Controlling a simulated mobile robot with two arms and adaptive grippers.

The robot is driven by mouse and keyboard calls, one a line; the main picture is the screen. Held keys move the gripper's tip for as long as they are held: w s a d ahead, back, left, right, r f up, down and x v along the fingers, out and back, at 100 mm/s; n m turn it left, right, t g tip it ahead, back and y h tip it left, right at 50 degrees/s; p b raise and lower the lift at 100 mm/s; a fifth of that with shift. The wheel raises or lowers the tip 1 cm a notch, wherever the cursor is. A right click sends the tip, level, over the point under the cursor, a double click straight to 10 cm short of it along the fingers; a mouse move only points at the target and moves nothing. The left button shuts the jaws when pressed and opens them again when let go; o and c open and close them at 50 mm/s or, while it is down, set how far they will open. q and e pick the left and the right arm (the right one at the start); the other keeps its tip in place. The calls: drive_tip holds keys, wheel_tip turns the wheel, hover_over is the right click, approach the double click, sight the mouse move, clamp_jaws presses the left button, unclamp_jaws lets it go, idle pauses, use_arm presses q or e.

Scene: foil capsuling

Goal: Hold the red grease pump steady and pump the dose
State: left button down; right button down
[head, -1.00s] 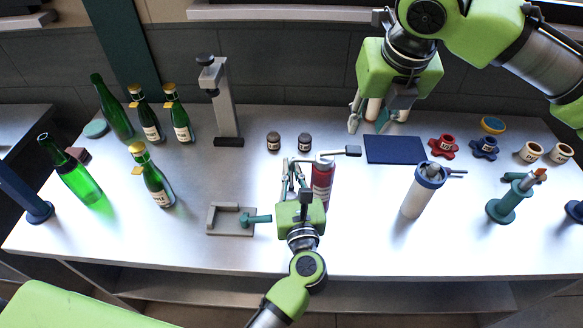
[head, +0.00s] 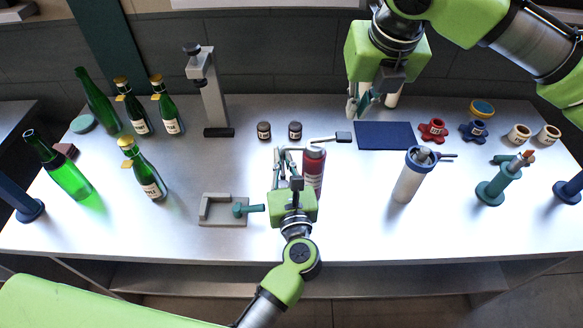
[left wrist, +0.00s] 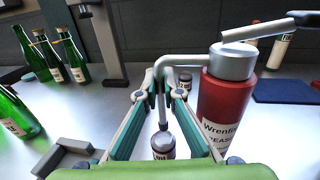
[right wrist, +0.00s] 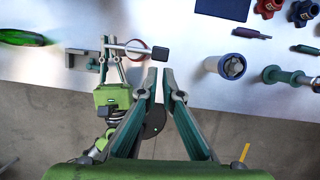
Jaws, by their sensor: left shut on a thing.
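The red grease pump (head: 314,170) stands upright on the bench, with a grey head, a bent spout and a lever with a dark end (head: 343,137). It also shows in the left wrist view (left wrist: 225,105). My left gripper (head: 290,152) is closed around the pump's grey spout (left wrist: 162,92), left of the red body. A small dark jar (left wrist: 163,145) with a label sits below the spout. My right gripper (head: 364,108) is raised above the bench, its fingers brought together with nothing between them. In the right wrist view its tips (right wrist: 160,72) appear just below the lever's dark end (right wrist: 160,54).
A blue mat (head: 385,136) lies behind the pump. Two dark jars (head: 264,131) stand behind my left gripper. A grey fixture (head: 223,210) with a teal handle lies to its left, and a white blue-topped cylinder (head: 408,178) stands to the right. Green bottles (head: 66,172) stand at left.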

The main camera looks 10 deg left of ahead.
drive_tip(key=w+d+r+m+g+y, duration=0.1)
drive_tip(key=w+d+m+g+y, duration=0.1)
drive_tip(key=m, duration=0.7)
drive_tip(key=w+d+r+m+g+y, duration=0.1)
drive_tip(key=w+d+m+g+y, duration=0.2)
drive_tip(key=m, duration=0.7)
drive_tip(key=d+y, duration=0.2)
drive_tip(key=shift+d+r+y, duration=0.25)
drive_tip(key=shift+r+y, duration=0.15)
hover_over(339, 136)
drive_tip(key=d, duration=0.3)
wheel_tip(339, 136, down, 7)
drive_tip(key=f, duration=0.3)
drive_tip(key=shift+w+a, duration=0.1)
drive_tip(key=shift+w, duration=0.15)
drive_tip(key=shift+f, duration=0.55)
drive_tip(key=shift+f, duration=0.1)
